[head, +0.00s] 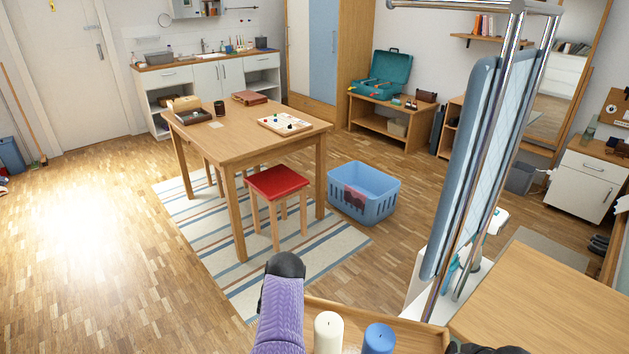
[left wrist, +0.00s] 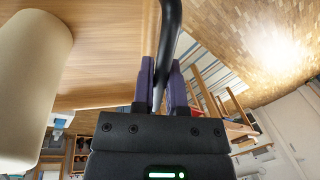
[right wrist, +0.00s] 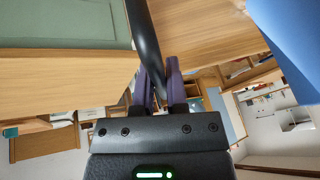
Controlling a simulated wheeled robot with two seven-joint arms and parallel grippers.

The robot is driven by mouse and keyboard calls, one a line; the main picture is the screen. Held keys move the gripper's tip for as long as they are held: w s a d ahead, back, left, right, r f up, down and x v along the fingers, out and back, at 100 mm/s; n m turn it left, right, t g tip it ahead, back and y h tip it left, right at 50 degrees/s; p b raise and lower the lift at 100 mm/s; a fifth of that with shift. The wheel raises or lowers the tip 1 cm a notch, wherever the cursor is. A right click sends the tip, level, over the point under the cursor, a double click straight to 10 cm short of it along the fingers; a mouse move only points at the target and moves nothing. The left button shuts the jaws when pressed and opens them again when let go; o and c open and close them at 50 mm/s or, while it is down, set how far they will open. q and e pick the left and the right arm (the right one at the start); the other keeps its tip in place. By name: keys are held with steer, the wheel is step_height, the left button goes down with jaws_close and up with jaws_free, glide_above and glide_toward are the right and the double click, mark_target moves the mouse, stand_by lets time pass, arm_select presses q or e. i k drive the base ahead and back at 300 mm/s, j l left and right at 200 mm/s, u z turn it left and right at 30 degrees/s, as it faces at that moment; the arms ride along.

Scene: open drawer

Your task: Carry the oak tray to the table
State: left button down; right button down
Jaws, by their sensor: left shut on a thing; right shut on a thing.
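The oak tray (head: 345,311) is at the bottom of the head view, partly cut off, with a cream candle (head: 328,334) and a blue candle (head: 378,340) on it. The cream candle also shows in the left wrist view (left wrist: 30,90). My left gripper (left wrist: 161,68) is shut on a black handle at the tray's side. My right gripper (right wrist: 158,68) is shut on the other black handle, beside the blue candle (right wrist: 290,45). The wooden table (head: 235,128) stands ahead, with a games board (head: 284,124), a dark box and a cup on top. Its near middle is bare.
A red stool (head: 275,182) stands at the table's near side, on a striped rug (head: 335,245). A blue basket (head: 363,193) is right of it. A chrome rack with a blue cloth (head: 465,170) rises close at right, near a wooden top (head: 530,305). Floor at left is clear.

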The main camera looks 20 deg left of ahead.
mark_target(229, 135)
steer(key=i+j+u, duration=0.15)
steer(key=u, duration=1.7)
steer(key=i, duration=0.55)
steer(key=i+l+u, duration=0.1)
steer(key=i, duration=0.45)
steer(key=i+l, duration=0.15)
steer(key=i, duration=0.4)
steer(key=i+j+z, duration=0.2)
steer(key=i, duration=1.5)
steer(key=i+z, duration=0.45)
steer(key=i, duration=0.2)
steer(key=i+j+z, duration=0.2)
steer(key=i+z, duration=0.25)
steer(key=i, duration=0.25)
steer(key=i+z, duration=0.15)
steer(key=z, duration=0.25)
steer(key=i+z, duration=0.2)
steer(key=z, duration=0.2)
steer(key=i+z, duration=0.15)
steer(key=z, duration=0.3)
steer(key=i+j+z, duration=0.1)
steer(key=z, duration=0.6)
